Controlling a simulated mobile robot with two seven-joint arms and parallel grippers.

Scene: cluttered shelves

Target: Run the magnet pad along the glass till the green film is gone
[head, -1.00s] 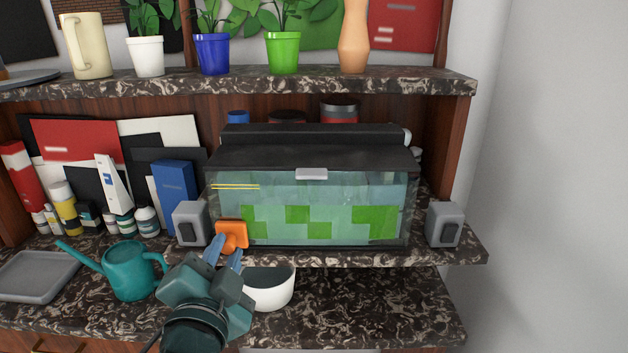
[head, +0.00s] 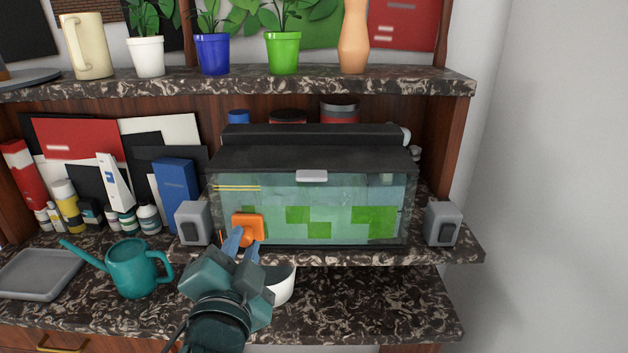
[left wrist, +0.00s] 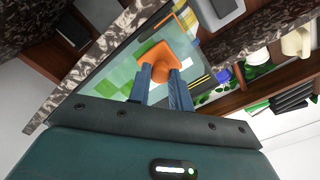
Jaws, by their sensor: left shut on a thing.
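The glass tank (head: 335,237) stands on the middle shelf with a dark lid. Green film patches (head: 374,220) show on its front glass at the middle and right; none shows left of the pad in the head view. The orange magnet pad (head: 248,226) is at the lower left of the front glass and appears to touch it. My left gripper (head: 240,243) is shut on the pad's handle. In the left wrist view the blue fingers hold the pad (left wrist: 167,62) from both sides, with green film beside it. My right gripper is not in view.
Grey speaker-like boxes stand left (head: 193,222) and right (head: 443,223) of the tank. A teal watering can (head: 133,268) and a white bowl (head: 283,285) are below, near my left arm. The lower counter is clear at the right.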

